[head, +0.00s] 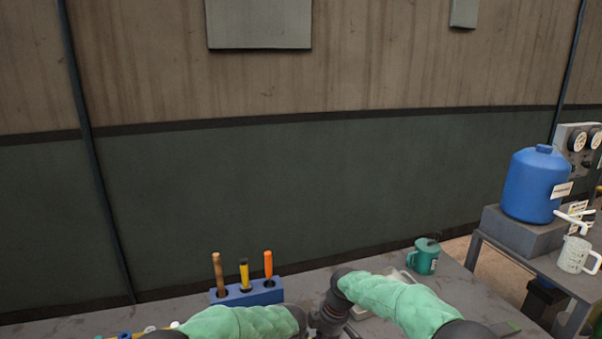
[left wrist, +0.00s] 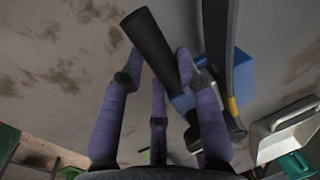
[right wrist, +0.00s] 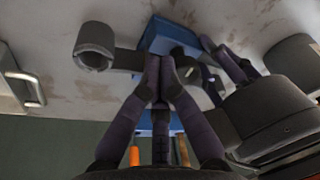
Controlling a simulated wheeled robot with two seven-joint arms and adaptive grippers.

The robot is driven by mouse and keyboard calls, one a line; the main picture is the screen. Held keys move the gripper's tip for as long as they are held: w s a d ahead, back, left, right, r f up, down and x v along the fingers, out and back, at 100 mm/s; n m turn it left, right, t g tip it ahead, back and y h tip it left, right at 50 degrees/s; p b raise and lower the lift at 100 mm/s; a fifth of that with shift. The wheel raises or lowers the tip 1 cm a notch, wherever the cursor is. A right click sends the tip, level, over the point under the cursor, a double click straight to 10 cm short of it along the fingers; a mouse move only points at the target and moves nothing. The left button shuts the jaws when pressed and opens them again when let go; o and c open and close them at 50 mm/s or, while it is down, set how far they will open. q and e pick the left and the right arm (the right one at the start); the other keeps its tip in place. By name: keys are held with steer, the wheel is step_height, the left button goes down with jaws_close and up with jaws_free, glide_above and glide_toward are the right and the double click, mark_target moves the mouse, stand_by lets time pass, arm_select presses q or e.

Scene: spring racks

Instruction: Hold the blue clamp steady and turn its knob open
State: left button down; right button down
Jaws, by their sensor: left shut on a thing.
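The blue clamp (right wrist: 155,40) shows in the right wrist view behind my right gripper's fingertips. A dark bar with a ring-shaped end sticks out to its left; I cannot tell if it is the knob. In the left wrist view, blue parts of the clamp (left wrist: 240,75) lie beside a dark bar. My left gripper (left wrist: 160,62) is shut on part of the clamp, its fingers around a dark rod. My right gripper (right wrist: 162,75) has its fingertips close together at the dark bar; its grip is unclear. In the head view, my arms hide the clamp.
A blue block (head: 250,294) with several upright tools stands at the table's back. A teal mug (head: 424,257) stands right of it. A pale handled item (left wrist: 285,130) lies near the left gripper.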

steer(key=shift+d, duration=0.35)
step_height(320, 180, up, 6)
stand_by(0.4)
